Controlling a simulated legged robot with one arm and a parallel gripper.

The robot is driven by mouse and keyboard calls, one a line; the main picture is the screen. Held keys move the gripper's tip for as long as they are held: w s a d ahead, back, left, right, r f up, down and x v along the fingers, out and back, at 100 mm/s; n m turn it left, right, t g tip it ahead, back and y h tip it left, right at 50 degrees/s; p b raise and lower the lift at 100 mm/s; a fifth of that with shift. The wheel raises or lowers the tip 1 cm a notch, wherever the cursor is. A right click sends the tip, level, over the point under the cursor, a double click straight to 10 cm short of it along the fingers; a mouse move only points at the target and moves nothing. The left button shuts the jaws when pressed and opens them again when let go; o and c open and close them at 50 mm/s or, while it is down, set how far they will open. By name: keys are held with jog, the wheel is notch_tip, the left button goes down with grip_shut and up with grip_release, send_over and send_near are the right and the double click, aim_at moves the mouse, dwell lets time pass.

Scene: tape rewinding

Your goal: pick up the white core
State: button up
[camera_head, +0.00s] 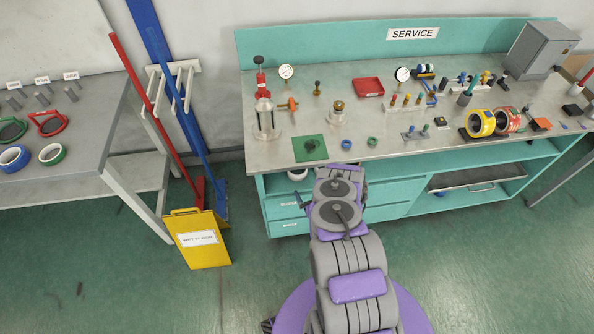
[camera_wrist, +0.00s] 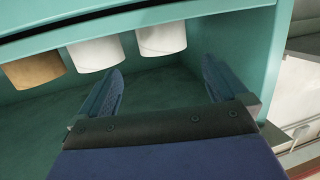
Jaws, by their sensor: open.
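In the wrist view, a white core (camera_wrist: 162,38) lies ahead of my gripper (camera_wrist: 162,70), between the lines of its two fingers. A second white core (camera_wrist: 96,53) is to its left, beyond the left finger. A white core (camera_head: 297,175) also shows in the head view just under the bench's front edge, left of my arm; I cannot tell which one it is. My gripper is open, with nothing between the fingers and clear space before the core. In the head view my arm hides the fingers.
A brown core (camera_wrist: 34,70) stands left of the white ones. A teal board (camera_wrist: 230,12) runs close along the cores. The bench top (camera_head: 430,150) carries tape rolls (camera_head: 481,123), gauges and a green mat (camera_head: 310,148). A yellow sign (camera_head: 198,238) stands on the floor at left.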

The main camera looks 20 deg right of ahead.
aim_at(301, 177)
jog(key=b+x, duration=0.1)
jog(key=x, duration=0.5)
jog(key=shift+a+f+b, duration=0.1)
jog(key=shift+f+b, duration=0.05)
jog(key=shift+b, duration=0.25)
jog(key=shift+a+b+x, duration=0.15)
jog(key=shift+b+x, duration=0.45)
jog(key=shift+x, duration=0.9)
jog(key=shift+a+b+x, duration=0.1)
jog(key=shift+b+x, duration=0.45)
jog(key=shift+x, duration=0.9)
jog(key=shift+w+d+r, duration=0.1)
jog(key=shift+d+r, duration=0.1)
jog(key=shift+r, duration=0.05)
jog(key=c, duration=0.7)
